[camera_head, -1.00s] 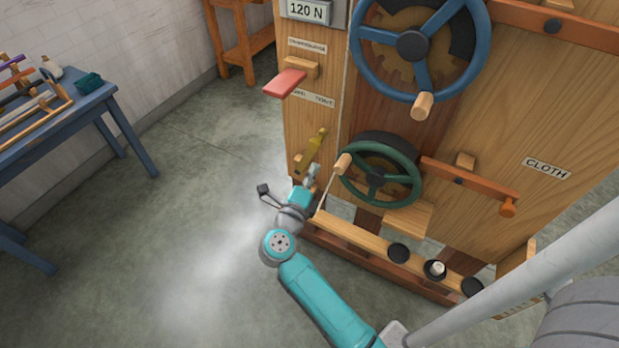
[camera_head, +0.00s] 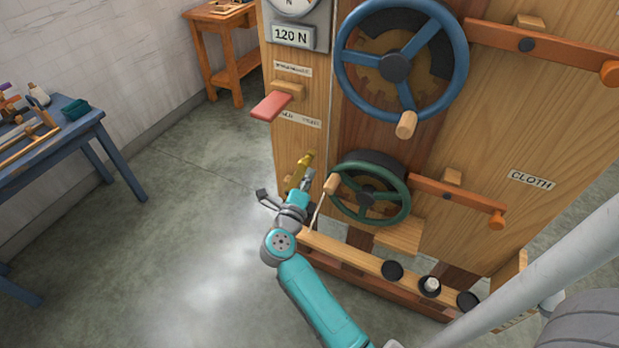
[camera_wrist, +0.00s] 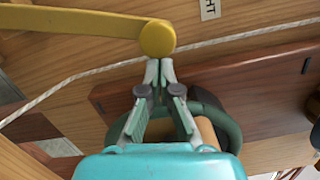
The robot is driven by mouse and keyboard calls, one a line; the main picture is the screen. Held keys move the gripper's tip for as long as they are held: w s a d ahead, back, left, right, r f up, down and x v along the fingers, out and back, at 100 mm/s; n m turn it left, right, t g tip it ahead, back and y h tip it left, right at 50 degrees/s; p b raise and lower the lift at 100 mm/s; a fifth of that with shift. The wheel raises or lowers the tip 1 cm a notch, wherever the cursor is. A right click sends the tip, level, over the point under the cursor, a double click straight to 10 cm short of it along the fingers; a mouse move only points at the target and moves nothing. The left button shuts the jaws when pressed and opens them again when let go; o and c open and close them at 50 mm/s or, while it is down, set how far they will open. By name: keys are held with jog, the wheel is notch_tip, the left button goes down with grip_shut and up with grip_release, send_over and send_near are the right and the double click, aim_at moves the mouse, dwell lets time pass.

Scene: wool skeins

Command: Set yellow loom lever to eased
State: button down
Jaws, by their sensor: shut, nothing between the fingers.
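The yellow lever (camera_head: 303,167) is on the left side of the loom's front, left of the green wheel, and slants up to the right. In the wrist view its yellow bar (camera_wrist: 75,22) runs in from the left and ends in a round knob (camera_wrist: 157,39). My gripper (camera_head: 308,175) is shut and empty, just right of the lever. In the wrist view my gripper's fingertips (camera_wrist: 160,68) are right below the knob; I cannot tell whether they touch it. The lever's label is not readable.
The green wheel (camera_head: 402,206) with a wooden handle is close to my gripper's right. Above are a blue wheel (camera_head: 459,62), a red pedal-like lever (camera_head: 271,106) and a 120 N display (camera_head: 291,36). A pale cord (camera_wrist: 60,86) crosses behind the fingers. Open floor lies left.

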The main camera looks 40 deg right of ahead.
jog(key=w+a+n, duration=0.4)
jog(key=w+n, duration=0.1)
jog(key=w, duration=0.5)
jog(key=w+a+n+g+y, duration=0.1)
jog(key=w+a+n, duration=0.2)
jog(key=w, duration=0.7)
jog(key=shift+w+a+r+n, duration=0.2)
jog(key=shift+w+a+n, duration=0.2)
jog(key=shift+n, duration=1)
